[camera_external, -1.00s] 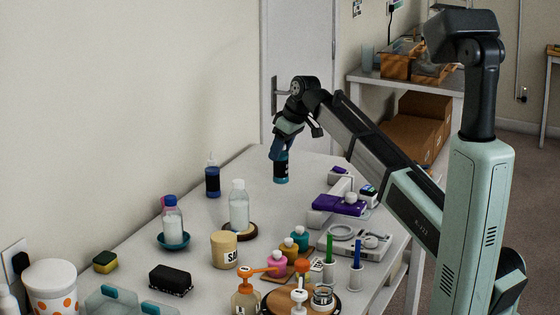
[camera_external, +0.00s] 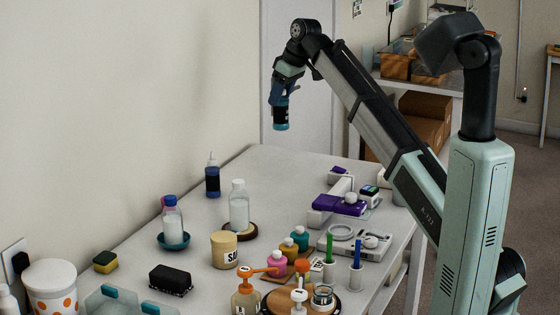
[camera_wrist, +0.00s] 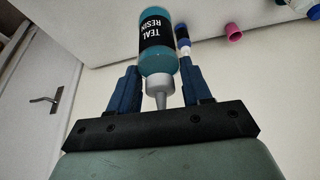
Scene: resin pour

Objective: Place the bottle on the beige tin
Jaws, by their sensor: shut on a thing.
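My gripper (camera_external: 283,92) is shut on a teal resin bottle (camera_external: 281,119) and holds it high above the far end of the table. In the wrist view the bottle (camera_wrist: 155,42) sits between the two blue fingers, with a black "TEAL RESIN" label and a grey nozzle pointing toward the palm. The beige tin (camera_external: 224,250), with dark lettering on its side, stands on the table nearer the camera, below and to the left of my gripper. Its top looks clear, and nothing rests on it.
A clear bottle on a dark round coaster (camera_external: 239,207) stands just behind the tin. Small pink, amber and teal bottles (camera_external: 299,238) stand to its right. A dark blue bottle (camera_external: 213,180) is farther back. A purple device (camera_external: 339,205) stands at right.

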